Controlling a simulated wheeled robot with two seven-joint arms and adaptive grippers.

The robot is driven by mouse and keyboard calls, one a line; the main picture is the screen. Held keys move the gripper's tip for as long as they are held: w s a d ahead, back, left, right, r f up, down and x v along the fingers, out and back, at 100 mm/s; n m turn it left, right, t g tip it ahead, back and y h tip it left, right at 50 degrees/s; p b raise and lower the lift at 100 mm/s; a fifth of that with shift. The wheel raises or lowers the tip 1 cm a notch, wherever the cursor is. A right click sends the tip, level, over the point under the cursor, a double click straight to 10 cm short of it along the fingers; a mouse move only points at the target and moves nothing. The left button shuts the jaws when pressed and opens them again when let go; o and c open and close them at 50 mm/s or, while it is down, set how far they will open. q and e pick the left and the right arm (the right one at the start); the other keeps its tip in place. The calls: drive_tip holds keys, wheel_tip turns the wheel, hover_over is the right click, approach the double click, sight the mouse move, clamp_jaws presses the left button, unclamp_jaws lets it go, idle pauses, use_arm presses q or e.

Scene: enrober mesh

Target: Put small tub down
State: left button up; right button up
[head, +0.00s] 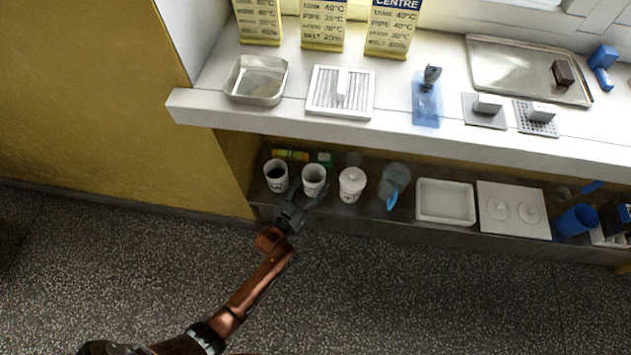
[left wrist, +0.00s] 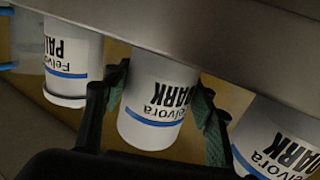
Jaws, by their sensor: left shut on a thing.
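The small tub (head: 314,176) is white with an open, dark inside and stands upright at the lower shelf, second from the left in the head view. My left gripper (head: 302,199) reaches in from the front and is shut on it. In the left wrist view, which is upside down, the tub (left wrist: 158,100) shows "Felvora DARK" and a blue band between the two fingers (left wrist: 162,105). Its base lies close to the grey shelf; I cannot tell whether it touches. My right gripper is not in view.
A similar open tub (head: 276,176) stands to the left, a lidded white tub (head: 351,187) to the right. Further right are a clear jug (head: 395,178), a white tray (head: 445,202) and a white lidded unit (head: 513,211). The counter (head: 395,118) overhangs the shelf.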

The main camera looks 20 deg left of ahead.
sight(308, 189)
use_arm(q)
drive_tip(key=shift+f, duration=0.1)
drive_tip(key=o, duration=1.7)
drive_tip(key=shift+s+r, duration=0.15)
drive_tip(key=shift+r, duration=0.1)
drive_tip(key=s+p, duration=0.1)
drive_tip(key=s, duration=0.1)
drive_tip(key=s+p, duration=0.1)
drive_tip(key=s, duration=0.1)
drive_tip(key=s+p, duration=0.1)
drive_tip(key=shift+s+a+r, duration=0.3)
drive_tip(key=shift+s+a, duration=0.1)
drive_tip(key=s, duration=0.2)
drive_tip(key=s+p, duration=0.1)
drive_tip(key=s, duration=0.1)
drive_tip(key=s+p, duration=0.1)
drive_tip(key=s, duration=0.1)
drive_tip(key=shift+a+f, duration=0.3)
drive_tip(key=shift+a, duration=0.1)
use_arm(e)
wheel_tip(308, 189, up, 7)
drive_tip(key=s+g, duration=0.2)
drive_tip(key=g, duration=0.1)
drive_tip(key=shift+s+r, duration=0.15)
